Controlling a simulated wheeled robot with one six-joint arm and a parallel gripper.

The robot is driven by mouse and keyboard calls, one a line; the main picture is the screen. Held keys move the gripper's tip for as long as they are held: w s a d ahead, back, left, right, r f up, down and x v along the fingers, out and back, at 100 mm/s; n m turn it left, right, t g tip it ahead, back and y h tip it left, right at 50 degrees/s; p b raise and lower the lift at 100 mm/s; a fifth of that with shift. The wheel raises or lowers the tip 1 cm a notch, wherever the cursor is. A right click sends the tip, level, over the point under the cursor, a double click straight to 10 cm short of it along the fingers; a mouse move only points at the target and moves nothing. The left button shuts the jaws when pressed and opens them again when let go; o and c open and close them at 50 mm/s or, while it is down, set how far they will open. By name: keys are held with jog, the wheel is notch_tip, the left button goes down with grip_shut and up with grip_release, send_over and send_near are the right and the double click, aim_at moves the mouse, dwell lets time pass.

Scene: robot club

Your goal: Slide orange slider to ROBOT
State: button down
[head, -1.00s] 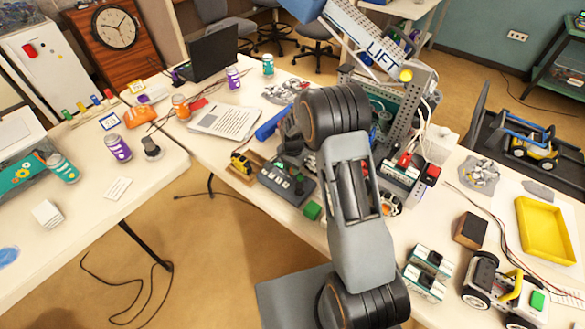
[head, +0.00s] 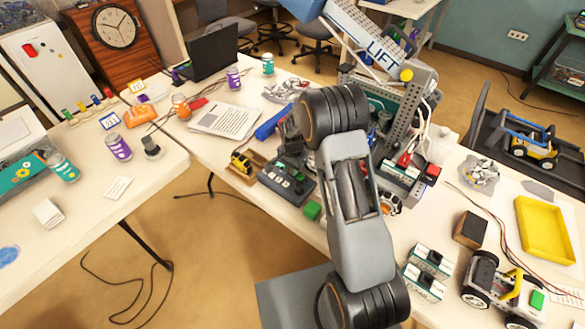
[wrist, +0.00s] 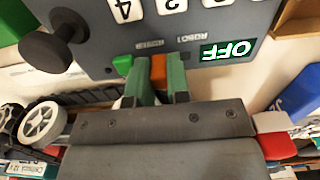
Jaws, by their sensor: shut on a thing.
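The orange slider (wrist: 158,70) shows in the wrist view between the green fingertips of my gripper (wrist: 161,82), which is shut on it. It sits on a dark control panel (wrist: 92,62), near two upside-down printed labels. The label ROBOT (wrist: 190,37) is just right of the slider; the other label, to its left, is too blurred to read surely. A lit green display (wrist: 228,50) on the panel reads OFF. In the head view the panel (head: 270,178) lies at the table's front edge; the slider cannot be made out there.
On the panel, a green part (wrist: 122,65) sits close left of my fingers, with a black knob (wrist: 45,52) further left. The LIFT structure (head: 385,55) stands behind my arm.

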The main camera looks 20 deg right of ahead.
jog(key=shift+w+a+b, duration=0.55)
jog(key=shift+w+a, duration=0.25)
jog(key=shift+w, duration=0.3)
jog(key=shift+d+r, duration=0.1)
jog(key=c, duration=1.4)
grip_release()
jog(key=shift+o, duration=0.2)
notch_tip(320, 180, up, 14)
jog(key=shift+b, duration=0.3)
